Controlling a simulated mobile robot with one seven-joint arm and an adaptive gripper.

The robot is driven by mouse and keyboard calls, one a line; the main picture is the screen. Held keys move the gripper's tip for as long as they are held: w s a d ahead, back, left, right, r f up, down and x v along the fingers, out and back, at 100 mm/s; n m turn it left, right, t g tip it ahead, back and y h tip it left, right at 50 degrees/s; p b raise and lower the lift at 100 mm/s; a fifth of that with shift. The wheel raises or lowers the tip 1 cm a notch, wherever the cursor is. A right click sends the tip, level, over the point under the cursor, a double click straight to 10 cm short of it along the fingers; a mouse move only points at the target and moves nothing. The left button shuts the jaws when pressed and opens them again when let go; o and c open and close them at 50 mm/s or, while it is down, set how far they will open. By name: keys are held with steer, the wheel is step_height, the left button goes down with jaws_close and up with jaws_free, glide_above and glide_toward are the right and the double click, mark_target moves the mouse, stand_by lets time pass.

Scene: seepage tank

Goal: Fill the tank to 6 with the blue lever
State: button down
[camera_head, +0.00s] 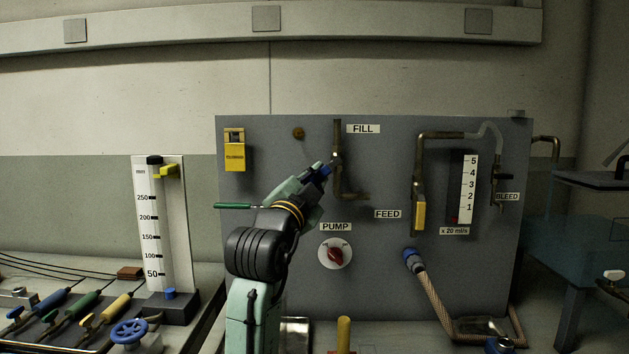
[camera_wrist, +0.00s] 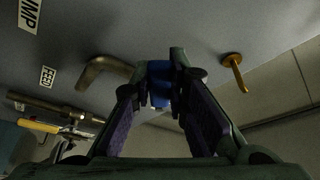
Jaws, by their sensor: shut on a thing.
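The blue lever (camera_head: 326,170) is on the pipe valve under the FILL label (camera_head: 363,129) on the grey panel. Only a bit of its blue grip shows in the head view. My gripper (camera_head: 322,172) reaches up from lower left and is shut on it. In the wrist view the blue lever (camera_wrist: 160,86) sits between the two fingertips of my gripper (camera_wrist: 163,74), which hide part of it. A bluish see-through body (camera_head: 590,245) at the right may be the tank. I cannot make out a water level or a 6 mark.
A yellow lever (camera_head: 419,215) hangs near the FEED label (camera_head: 387,214). A red PUMP knob (camera_head: 335,254) is below FILL. A flow scale (camera_head: 468,190) reads 1 to 5. A green lever (camera_head: 235,206) sticks out left of my arm. A brass knob (camera_wrist: 234,72) is right of my gripper in the wrist view.

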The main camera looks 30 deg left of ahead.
steer(key=c, duration=1.5)
jaws_free()
steer(key=shift+c, duration=0.2)
steer(key=shift+s, duration=0.1)
steer(key=v, duration=1.2)
